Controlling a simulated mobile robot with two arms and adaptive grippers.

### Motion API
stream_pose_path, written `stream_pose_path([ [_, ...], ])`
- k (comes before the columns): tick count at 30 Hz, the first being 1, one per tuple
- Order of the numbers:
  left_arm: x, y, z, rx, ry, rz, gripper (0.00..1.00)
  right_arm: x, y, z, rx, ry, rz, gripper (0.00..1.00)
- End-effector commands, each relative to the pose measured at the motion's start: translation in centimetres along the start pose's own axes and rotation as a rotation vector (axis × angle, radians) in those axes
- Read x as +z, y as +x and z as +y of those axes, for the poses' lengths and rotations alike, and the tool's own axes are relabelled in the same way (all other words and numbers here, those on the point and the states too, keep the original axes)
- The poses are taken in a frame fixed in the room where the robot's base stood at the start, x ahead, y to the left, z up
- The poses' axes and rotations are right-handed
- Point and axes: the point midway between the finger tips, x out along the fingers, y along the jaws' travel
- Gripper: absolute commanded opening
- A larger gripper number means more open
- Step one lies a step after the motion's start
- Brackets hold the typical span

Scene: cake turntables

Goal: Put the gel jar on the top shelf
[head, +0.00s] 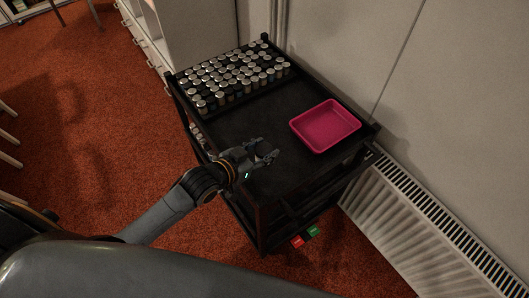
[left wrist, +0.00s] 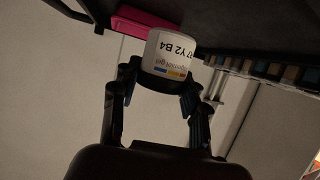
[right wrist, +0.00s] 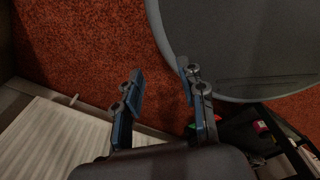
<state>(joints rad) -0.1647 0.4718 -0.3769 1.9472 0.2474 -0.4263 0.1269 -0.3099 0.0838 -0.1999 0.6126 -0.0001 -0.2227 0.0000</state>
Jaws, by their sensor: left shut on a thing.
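The gel jar (left wrist: 167,52) is a small white-labelled jar with a dark part at the fingers. It shows upside down in the left wrist view, between the fingers of my left gripper (left wrist: 162,80), which is shut on it. In the head view my left gripper (head: 265,154) is over the near left edge of the black cart's top shelf (head: 240,133); I cannot make out the jar there. Whether the jar touches the shelf is unclear. My right gripper (right wrist: 160,70) is open and empty, above the floor away from the shelf.
A pink tray (head: 325,126) sits on the right of the top shelf. Several silver-capped jars (head: 230,78) fill its far left end. The middle between them is clear. A white radiator (head: 420,220) and wall stand to the right; red and green items (head: 305,237) lie low by the cart.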

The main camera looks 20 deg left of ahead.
Motion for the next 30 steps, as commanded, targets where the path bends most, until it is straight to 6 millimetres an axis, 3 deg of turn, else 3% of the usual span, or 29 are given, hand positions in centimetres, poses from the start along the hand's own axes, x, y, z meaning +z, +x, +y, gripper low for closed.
stream_pose_path([
  [3, 1.0, 1.7, -0.9, -0.001, 0.002, 0.003, 0.12, -2.0, 0.2, 0.3, 0.003, 0.0, 0.031, 0.4],
  [6, 1.4, 2.4, -1.2, 0.0, 0.001, 0.004, 0.12, -2.5, 0.2, 0.3, 0.004, 0.0, 0.04, 0.4],
  [16, 4.6, 4.2, -1.6, 0.0, 0.0, 0.003, 0.12, -1.3, 0.6, -0.3, -0.003, 0.002, 0.021, 0.4],
  [27, 5.0, 4.4, -1.5, 0.0, 0.001, 0.003, 0.12, -0.9, 0.8, -0.5, -0.006, 0.003, 0.015, 0.4],
  [28, 5.1, 4.4, -1.5, 0.0, 0.001, 0.003, 0.46, -0.9, 0.8, -0.5, -0.006, 0.003, 0.015, 0.4],
  [30, 5.0, 4.3, -1.5, 0.0, 0.001, 0.003, 0.6, -1.0, 0.7, -0.5, -0.006, 0.003, 0.016, 0.4],
])
